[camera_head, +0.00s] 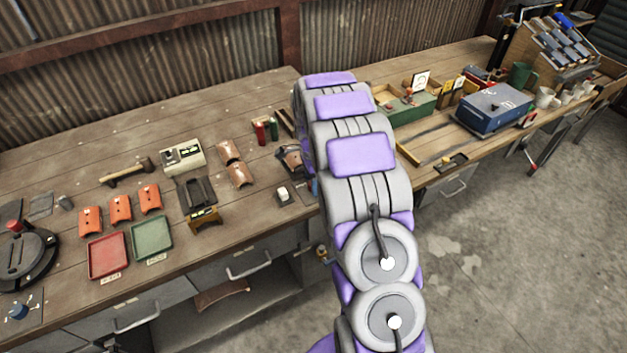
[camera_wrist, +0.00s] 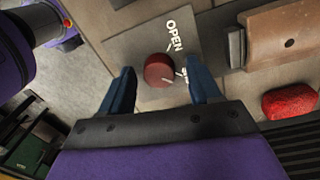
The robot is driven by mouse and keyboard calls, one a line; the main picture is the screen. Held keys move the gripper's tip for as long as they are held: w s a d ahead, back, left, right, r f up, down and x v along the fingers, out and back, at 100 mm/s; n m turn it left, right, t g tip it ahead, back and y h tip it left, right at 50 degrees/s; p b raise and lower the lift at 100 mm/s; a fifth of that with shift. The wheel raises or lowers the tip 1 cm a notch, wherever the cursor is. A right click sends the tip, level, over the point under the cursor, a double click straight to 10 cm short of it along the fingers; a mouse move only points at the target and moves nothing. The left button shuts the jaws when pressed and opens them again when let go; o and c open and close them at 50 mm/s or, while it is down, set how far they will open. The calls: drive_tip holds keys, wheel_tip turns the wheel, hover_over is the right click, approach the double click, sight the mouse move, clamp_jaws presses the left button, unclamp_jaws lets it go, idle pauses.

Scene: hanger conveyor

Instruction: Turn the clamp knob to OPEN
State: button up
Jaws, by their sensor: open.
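The clamp knob (camera_wrist: 158,70) is a round dark red knob on a grey plate (camera_wrist: 128,42) in the wrist view. The word OPEN (camera_wrist: 175,36) is printed on the plate above and right of the knob. A second label at the knob's lower right is partly hidden by my right finger. A white mark on the knob points to the lower right, toward that second label. My gripper (camera_wrist: 160,66) is open, with one dark blue finger on each side of the knob and a gap visible on the left. In the head view my arm hides the knob.
In the wrist view, a copper-brown curved piece (camera_wrist: 288,36) and a red block (camera_wrist: 290,101) lie right of the knob. The head view shows a wooden workbench (camera_head: 75,135) with orange pieces, a red tray (camera_head: 108,256), a green tray (camera_head: 152,237) and a hammer (camera_head: 127,172).

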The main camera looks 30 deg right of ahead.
drive_tip(key=shift+a, duration=0.35)
drive_tip(key=shift+c, duration=0.5)
drive_tip(key=shift+d, duration=0.4)
drive_tip(key=c, duration=0.6)
drive_tip(key=shift+a, duration=0.1)
drive_tip(key=c, duration=0.3)
drive_tip(key=shift+c, duration=0.2)
